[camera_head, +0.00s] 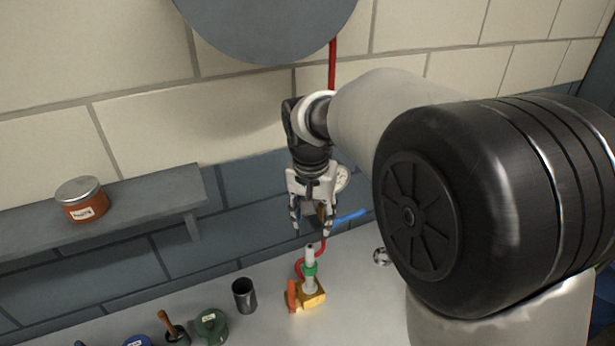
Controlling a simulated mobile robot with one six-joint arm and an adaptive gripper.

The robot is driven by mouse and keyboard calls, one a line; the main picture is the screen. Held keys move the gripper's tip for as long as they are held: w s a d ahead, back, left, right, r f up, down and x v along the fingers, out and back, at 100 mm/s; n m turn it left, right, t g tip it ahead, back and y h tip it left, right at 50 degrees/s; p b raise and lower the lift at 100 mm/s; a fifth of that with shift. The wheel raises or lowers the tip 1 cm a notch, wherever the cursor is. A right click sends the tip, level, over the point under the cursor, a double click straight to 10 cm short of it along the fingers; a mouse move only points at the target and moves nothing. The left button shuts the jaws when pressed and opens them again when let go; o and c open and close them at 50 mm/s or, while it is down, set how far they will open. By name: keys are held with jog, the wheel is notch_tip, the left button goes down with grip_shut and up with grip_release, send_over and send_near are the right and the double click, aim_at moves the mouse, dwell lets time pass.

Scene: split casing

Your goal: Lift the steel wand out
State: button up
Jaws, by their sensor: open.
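A slim upright pale grey piece, which looks like the steel wand (309,256), stands with a dark tip on top. A green band (310,269) surrounds it partway down. Its lower end meets a yellow block (313,299) on the table; how deep it sits cannot be told. My gripper (312,231) points down just above the wand's tip, with its fingers apart and nothing between them. It appears clear of the wand.
An orange upright piece (292,295) stands at the block's left side, and a red hose (299,269) curves behind. A dark cup (244,295) and green container (211,325) stand left on the pale table (355,325). A blue piece (349,216) shows behind my gripper.

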aim_at(310, 247)
jog(key=w+f, duration=0.1)
jog(key=f, duration=0.3)
jog(key=w+f+b, duration=0.1)
jog(key=f, duration=0.4)
jog(key=w+f, duration=0.2)
jog(key=f, duration=0.2)
jog(key=shift+a+f, duration=0.25)
jog(key=shift+f, duration=0.15)
jog(key=f, duration=0.3)
jog(key=f+b, duration=0.1)
jog(key=shift+w+f, duration=0.2)
jog(key=shift+w, duration=0.15)
jog(key=shift+c, duration=0.4)
grip_shut()
jog(key=shift+r, duration=0.1)
